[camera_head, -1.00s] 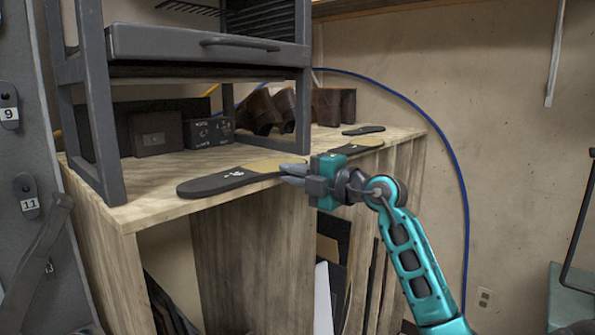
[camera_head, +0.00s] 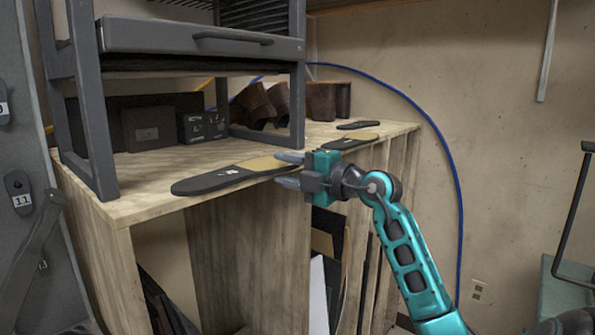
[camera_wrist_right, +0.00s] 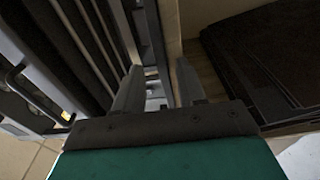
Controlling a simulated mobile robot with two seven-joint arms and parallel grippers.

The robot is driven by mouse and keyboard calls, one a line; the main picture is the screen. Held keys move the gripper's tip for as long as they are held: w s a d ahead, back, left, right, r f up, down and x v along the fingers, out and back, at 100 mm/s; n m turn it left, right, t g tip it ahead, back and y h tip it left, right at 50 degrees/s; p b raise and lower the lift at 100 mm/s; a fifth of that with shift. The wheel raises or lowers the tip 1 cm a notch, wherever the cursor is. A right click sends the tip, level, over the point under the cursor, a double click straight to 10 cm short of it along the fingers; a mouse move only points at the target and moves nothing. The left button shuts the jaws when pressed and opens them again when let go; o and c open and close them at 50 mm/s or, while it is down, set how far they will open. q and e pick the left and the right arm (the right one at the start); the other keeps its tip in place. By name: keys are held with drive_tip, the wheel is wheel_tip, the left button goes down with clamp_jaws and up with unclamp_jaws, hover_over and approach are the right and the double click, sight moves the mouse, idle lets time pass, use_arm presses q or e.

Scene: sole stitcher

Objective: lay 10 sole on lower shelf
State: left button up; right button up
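A long sole (camera_head: 213,181), dark with a tan part towards its right end, lies flat on the wooden shelf top at its front edge. A second sole (camera_head: 350,140), also dark and tan, and a third dark sole (camera_head: 358,125) lie further right on the same top. My right gripper (camera_head: 278,169) is at the right end of the long sole. Its two fingers stand apart, one above the other. In the right wrist view my right gripper (camera_wrist_right: 158,78) is open, with nothing held between its fingers. My left gripper is not in view.
A grey metal rack with a drawer (camera_head: 200,39) stands on the wooden shelf (camera_head: 125,212). Dark boxes (camera_head: 149,128) and brown leather pieces (camera_head: 258,104) are at the back. A blue cable (camera_head: 430,140) runs along the wall. Boards stand below the top.

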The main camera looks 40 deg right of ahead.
drive_tip(key=s+d+b, duration=0.1)
drive_tip(key=s+d, duration=0.1)
drive_tip(key=s, duration=1)
drive_tip(key=shift+s+d, duration=0.15)
drive_tip(key=shift+s, duration=0.15)
